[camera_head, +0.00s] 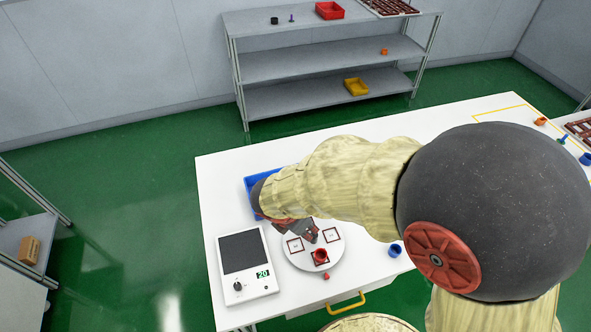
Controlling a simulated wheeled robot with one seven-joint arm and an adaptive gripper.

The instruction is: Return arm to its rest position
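My arm reaches from the right across the white table (410,125) toward its left part. My gripper (312,236) points down over a round white plate (328,268) with red-outlined squares. Its fingers are small and dark here, and I cannot tell whether they are open or shut. A red cup-like piece (320,257) sits on the plate, just below the gripper in the picture. My arm hides part of a blue tray (252,182) behind the plate.
A scale-like device (247,286) showing 20 stands left of the plate. A blue cup (395,250) stands right of it. Small parts (541,121) and a brown rack (583,128) are at the table's far right. A grey shelf (320,62) stands behind, with green floor between.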

